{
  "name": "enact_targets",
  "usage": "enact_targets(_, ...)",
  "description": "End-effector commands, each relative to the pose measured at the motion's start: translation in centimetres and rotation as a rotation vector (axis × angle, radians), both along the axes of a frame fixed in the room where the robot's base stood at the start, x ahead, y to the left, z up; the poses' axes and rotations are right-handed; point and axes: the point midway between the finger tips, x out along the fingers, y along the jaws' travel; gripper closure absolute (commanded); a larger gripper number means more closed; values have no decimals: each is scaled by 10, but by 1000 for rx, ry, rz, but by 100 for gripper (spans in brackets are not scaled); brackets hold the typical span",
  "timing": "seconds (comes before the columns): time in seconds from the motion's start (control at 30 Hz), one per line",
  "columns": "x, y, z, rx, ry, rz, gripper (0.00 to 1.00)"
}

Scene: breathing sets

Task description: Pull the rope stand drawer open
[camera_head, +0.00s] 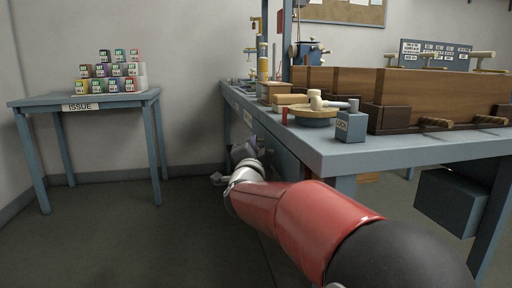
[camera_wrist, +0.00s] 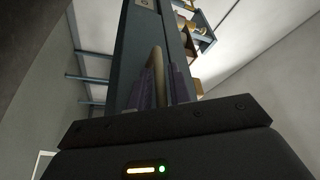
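The blue-grey bench (camera_head: 330,150) carries the rope stand things on the right in the head view. A blue-grey front below its top (camera_head: 285,155) is partly hidden by my arm, and I cannot tell how far any drawer stands out. My gripper (camera_head: 232,165) is at this left side of the bench, below the top. In the wrist view, a dark blue-grey panel (camera_wrist: 128,45) is ahead of my gripper (camera_wrist: 162,82). A tan, rounded bar or rope handle (camera_wrist: 156,68) shows between the two fingers; I cannot tell whether they press on it.
On the bench stand a wooden box (camera_head: 440,95), a round wooden piece with a mallet (camera_head: 313,108) and a small labelled blue block (camera_head: 351,122). An ISSUE table (camera_head: 85,98) with several small boxes stands at left. The floor between (camera_head: 130,235) is clear.

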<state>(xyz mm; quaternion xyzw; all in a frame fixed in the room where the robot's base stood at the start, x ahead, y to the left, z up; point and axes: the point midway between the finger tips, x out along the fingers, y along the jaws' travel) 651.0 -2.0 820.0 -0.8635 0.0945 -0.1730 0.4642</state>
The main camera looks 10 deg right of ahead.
Motion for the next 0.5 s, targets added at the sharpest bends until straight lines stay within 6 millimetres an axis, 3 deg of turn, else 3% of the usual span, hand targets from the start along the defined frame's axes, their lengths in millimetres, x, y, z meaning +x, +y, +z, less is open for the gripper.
enact_targets(0.13,0,0,0,0,0,0,80)
enact_targets(0.3,0,0,0,0,0,0,100)
enact_targets(0.5,0,0,0,0,0,0,100)
